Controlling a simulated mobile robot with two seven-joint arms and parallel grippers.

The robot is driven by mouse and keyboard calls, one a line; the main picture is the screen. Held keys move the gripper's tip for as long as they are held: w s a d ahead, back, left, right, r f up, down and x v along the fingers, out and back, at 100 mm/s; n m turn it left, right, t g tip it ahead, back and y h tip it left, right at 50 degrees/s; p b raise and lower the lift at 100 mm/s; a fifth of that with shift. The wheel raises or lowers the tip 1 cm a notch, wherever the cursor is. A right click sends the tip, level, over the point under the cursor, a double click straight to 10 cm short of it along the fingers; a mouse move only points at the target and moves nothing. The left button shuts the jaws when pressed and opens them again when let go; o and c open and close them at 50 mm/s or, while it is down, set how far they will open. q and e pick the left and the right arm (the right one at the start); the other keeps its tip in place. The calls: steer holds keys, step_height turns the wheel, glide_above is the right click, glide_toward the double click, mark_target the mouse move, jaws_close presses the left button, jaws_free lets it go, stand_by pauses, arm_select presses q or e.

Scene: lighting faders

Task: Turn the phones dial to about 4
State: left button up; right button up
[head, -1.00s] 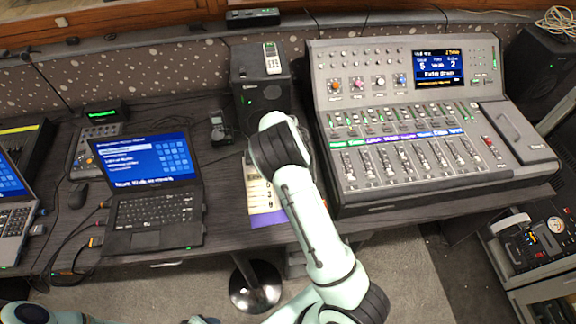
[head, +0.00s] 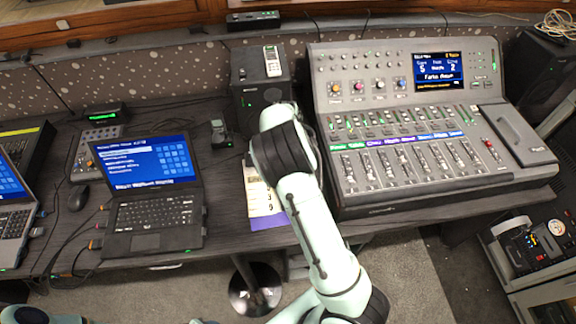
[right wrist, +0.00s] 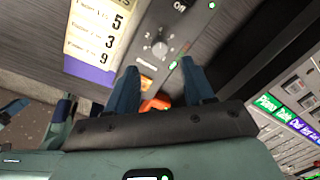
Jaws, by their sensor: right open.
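A small grey dial (right wrist: 158,47) with tick marks around it sits on a dark control box (right wrist: 178,30) in the right wrist view. A green light glows just below it. Its label and exact setting are too small to read. My right gripper (right wrist: 160,84) is open, its two blue fingers pointing toward the box on either side below the dial, apart from it. An orange part (right wrist: 155,104) shows between the fingers. In the head view my right arm hides the dial and gripper. My left gripper is out of view.
A paper sheet (head: 262,207) with fader numbers lies left of the box. The mixing console (head: 420,160) stands to the right, a speaker (head: 262,85) behind. A laptop (head: 150,195) is on the left of the desk.

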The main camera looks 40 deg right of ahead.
step_height(320, 180, up, 7)
steer(key=shift+a, duration=0.15)
steer(key=shift+f, duration=0.1)
stand_by(0.5)
